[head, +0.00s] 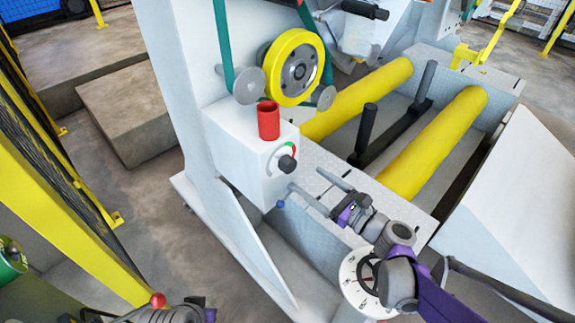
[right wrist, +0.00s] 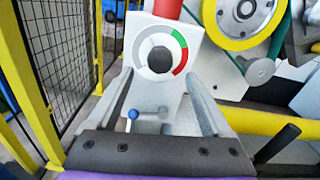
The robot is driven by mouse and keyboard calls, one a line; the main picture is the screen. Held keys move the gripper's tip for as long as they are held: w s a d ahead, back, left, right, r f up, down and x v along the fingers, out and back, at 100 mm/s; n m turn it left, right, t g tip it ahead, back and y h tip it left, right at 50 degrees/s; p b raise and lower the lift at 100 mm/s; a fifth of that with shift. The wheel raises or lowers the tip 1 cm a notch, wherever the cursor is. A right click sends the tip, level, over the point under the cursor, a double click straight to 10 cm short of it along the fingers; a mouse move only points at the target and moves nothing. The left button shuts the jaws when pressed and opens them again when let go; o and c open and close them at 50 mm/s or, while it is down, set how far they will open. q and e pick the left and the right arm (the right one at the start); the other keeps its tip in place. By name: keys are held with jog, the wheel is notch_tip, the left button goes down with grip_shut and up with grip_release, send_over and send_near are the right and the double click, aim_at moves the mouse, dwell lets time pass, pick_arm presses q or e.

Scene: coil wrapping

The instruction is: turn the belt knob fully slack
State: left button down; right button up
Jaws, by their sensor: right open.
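The black belt knob (head: 287,164) is on the front of a white box, and shows in the right wrist view (right wrist: 159,61) inside a grey, green and red ring. No clear pointer shows on it. My right gripper (head: 306,179) is open and empty in front of the box. In the right wrist view its fingers (right wrist: 158,84) stand either side of the knob, with the tips apart from it. The green belt (head: 224,45) runs by a yellow wheel above. My left gripper (head: 170,312) is only partly in view at the bottom edge; its jaws are unclear.
A red cup-like cylinder (head: 268,120) stands on the box. A blue-tipped lever (right wrist: 132,114) sits below the knob. Yellow rollers (head: 435,145) lie to the right. A white dial with a handwheel (head: 350,272) is partly behind my right arm. Yellow fencing (head: 75,230) is at left.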

aim_at(292, 167)
jog(key=x, duration=0.8)
jog(key=shift+w+a+f+b, duration=0.1)
jog(key=shift+b, duration=0.2)
grip_shut()
